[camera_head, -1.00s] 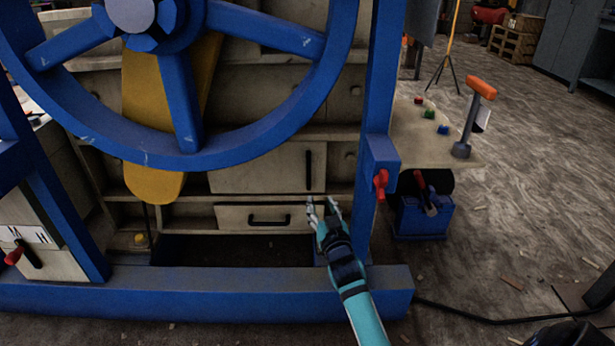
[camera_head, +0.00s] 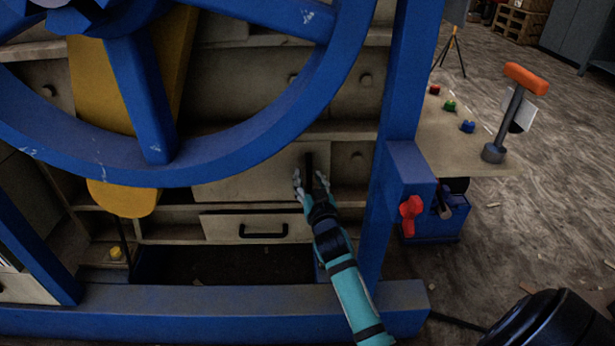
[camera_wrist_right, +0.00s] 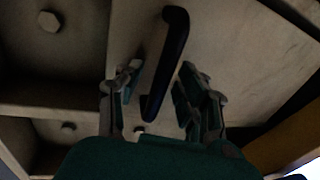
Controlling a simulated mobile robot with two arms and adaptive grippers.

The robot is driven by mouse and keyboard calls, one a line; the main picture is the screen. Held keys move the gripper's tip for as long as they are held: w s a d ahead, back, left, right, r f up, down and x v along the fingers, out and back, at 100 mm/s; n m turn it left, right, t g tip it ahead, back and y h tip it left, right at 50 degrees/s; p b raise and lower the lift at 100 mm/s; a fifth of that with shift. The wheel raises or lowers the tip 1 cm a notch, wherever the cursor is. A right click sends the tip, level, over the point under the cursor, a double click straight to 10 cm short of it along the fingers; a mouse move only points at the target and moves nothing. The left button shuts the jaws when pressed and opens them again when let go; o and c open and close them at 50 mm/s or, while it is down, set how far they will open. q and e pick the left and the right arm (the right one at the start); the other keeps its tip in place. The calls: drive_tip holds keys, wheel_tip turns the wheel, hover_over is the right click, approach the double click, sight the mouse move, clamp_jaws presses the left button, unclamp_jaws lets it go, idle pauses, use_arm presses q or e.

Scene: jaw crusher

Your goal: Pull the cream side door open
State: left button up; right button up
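The cream side door (camera_head: 240,182) is a flat panel low in the machine's cream body, behind the blue wheel. It looks shut. Its upright black handle (camera_head: 308,162) is near its right edge. My right gripper (camera_head: 310,183) is at the handle, fingers pointing up at it. In the right wrist view the handle (camera_wrist_right: 168,55) runs between the two spread fingers of my gripper (camera_wrist_right: 158,88), with gaps on both sides. Whether its lower end is fully between the fingertips is hard to tell. My left gripper is not in view.
Below the door is a cream drawer (camera_head: 222,229) with a horizontal black handle. The big blue wheel (camera_head: 225,158) hangs in front of the door's upper left. A blue beam (camera_head: 180,306) crosses the front.

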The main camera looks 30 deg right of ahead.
clamp_jaws()
idle(0.6)
